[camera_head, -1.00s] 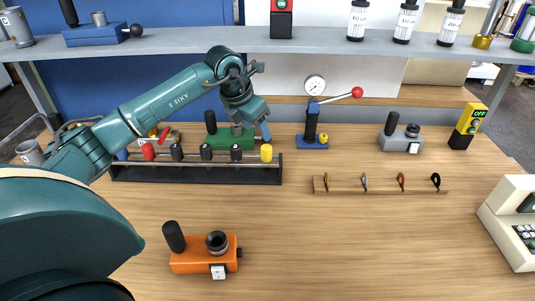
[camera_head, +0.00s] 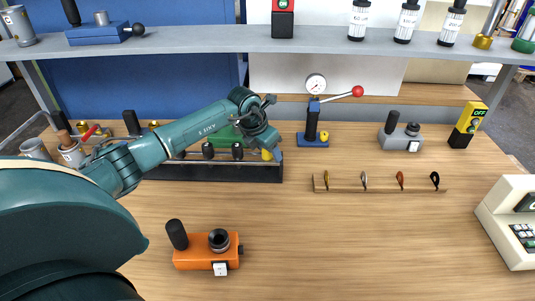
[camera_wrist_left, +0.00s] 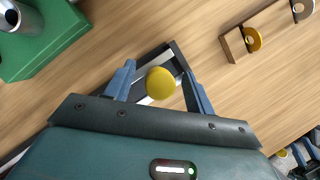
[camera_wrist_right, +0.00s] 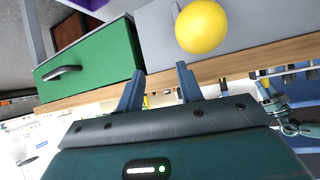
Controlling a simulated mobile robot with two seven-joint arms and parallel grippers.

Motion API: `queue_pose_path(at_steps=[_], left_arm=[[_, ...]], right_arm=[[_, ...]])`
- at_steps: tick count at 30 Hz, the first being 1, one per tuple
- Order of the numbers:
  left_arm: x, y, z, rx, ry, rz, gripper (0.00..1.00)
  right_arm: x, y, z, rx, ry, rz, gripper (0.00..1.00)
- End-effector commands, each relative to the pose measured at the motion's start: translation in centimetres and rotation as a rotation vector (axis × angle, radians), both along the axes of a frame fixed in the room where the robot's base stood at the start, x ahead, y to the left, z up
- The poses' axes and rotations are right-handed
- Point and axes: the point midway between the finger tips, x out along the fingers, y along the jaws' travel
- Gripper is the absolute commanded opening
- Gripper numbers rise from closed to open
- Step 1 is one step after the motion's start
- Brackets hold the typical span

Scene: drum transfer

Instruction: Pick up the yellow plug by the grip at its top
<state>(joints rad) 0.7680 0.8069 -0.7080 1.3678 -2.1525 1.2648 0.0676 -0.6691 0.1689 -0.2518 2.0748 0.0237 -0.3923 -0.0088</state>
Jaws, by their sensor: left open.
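The yellow plug (camera_head: 267,155) stands at the right end of the black rack (camera_head: 225,174), partly hidden by my left gripper (camera_head: 271,148) in the head view. In the left wrist view the plug's round yellow top (camera_wrist_left: 161,84) lies between the two blue fingers of my left gripper (camera_wrist_left: 157,75). The fingers are open, with a gap on both sides of the plug. I cannot tell exactly how far down they reach. My right gripper (camera_wrist_right: 160,80) shows only in its own wrist view, with its fingers apart and nothing between them.
Dark plugs (camera_head: 237,151) stand left of the yellow one, with a green block (camera_head: 226,136) behind. A blue gauge press (camera_head: 312,125) stands to the right. A shelf (camera_head: 240,40) runs above. A yellow ball (camera_wrist_right: 201,26) shows beyond the right fingers. The front table is clear around an orange device (camera_head: 205,255).

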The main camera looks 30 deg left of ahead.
Motion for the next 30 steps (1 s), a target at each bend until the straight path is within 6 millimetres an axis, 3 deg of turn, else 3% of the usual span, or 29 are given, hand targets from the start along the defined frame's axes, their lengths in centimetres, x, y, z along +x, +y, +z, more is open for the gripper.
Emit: queue_pose_path(at_steps=[2,19,26,30], left_arm=[[0.0,0.0,0.0,0.000,0.000,0.000,0.53],[0.0,0.0,0.1,0.000,0.000,0.000,0.06],[0.0,0.0,0.2,0.000,-0.001,0.000,0.06],[0.1,0.1,1.5,0.001,-0.005,0.001,0.06]], right_arm=[[0.1,0.0,0.1,-0.001,-0.002,0.000,0.36],[0.3,0.0,0.5,0.001,-0.013,0.000,0.36],[0.3,0.0,0.5,0.000,-0.014,0.001,0.36],[0.3,0.0,0.3,0.001,-0.013,0.002,0.36]])
